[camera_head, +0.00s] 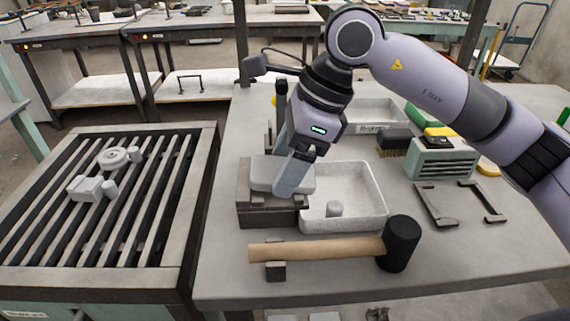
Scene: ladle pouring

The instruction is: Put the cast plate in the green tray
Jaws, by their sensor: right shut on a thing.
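My right gripper (293,178) reaches down over the table and is shut on a light grey plate-like casting (268,172), which I take to be the cast plate. The plate is at the top of a dark grey block-shaped mould (262,215); whether it touches the mould I cannot tell. The fingers hide part of the plate. A pale green slotted box (446,165) stands to the right; I cannot tell whether it is the green tray. My left gripper is not in view.
A pale tray (372,208) with a small grey piece stands right of the mould. A black-headed mallet (398,243) lies in front. A brush (394,143) and a labelled bin (375,108) stand behind. Castings lie on the slatted grate (150,222) at left.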

